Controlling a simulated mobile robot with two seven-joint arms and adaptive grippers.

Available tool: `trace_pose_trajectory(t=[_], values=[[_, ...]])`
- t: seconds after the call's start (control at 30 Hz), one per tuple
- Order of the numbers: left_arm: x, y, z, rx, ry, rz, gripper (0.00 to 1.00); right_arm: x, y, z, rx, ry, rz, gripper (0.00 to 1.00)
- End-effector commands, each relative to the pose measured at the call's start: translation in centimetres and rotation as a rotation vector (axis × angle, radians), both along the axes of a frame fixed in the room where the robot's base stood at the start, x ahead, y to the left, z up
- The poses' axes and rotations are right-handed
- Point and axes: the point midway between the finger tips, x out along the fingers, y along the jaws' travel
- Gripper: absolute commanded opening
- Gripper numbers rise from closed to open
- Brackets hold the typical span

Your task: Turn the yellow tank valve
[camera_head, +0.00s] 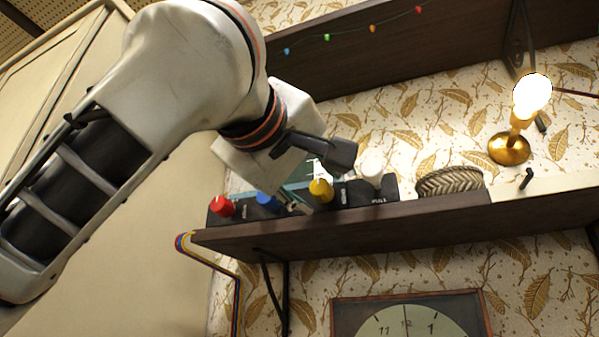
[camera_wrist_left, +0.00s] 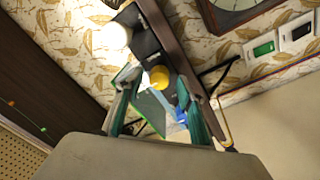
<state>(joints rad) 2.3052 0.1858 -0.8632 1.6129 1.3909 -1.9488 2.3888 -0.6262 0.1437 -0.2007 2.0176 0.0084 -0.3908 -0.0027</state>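The yellow tank valve (camera_head: 321,190) is a round knob on a dark panel (camera_head: 350,192) on the wall shelf, between the blue valve (camera_head: 267,201) and the white valve (camera_head: 372,168). My left gripper (camera_head: 308,190) is right at the panel, by the yellow valve. In the left wrist view, the yellow valve (camera_wrist_left: 159,77) lies between the spread fingers of my left gripper (camera_wrist_left: 155,82), with visible gaps and no clear contact. The white valve also shows there (camera_wrist_left: 117,36), as does the blue valve (camera_wrist_left: 181,115). My right gripper is in neither view.
A red valve (camera_head: 222,207) sits at the panel's left end. The dark shelf (camera_head: 400,222) runs below, with a woven basket (camera_head: 450,182) and a lit brass lamp (camera_head: 510,149) to the right. An upper shelf (camera_head: 390,45) hangs above, and a clock (camera_head: 405,322) below.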

Motion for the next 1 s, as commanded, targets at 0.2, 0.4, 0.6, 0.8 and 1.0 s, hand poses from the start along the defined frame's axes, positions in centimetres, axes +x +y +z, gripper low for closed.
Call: trace_pose_trajectory(t=[0.2, 0.4, 0.6, 0.8, 1.0], values=[[-4.1, 1.4, -0.1, 0.001, -0.008, 0.0, 0.38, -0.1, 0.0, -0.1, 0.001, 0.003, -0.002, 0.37], [-7.8, 2.6, -0.3, 0.0, -0.007, 0.002, 0.38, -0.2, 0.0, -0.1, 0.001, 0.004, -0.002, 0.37], [-9.9, 3.3, -0.6, -0.001, -0.004, 0.001, 0.38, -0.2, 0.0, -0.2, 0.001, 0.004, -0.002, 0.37], [-10.5, 3.4, -0.7, -0.001, -0.002, 0.001, 0.38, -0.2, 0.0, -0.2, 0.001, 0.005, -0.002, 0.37], [-10.4, 3.4, -0.7, -0.001, -0.001, 0.0, 0.38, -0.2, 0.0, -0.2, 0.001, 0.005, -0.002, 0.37]])
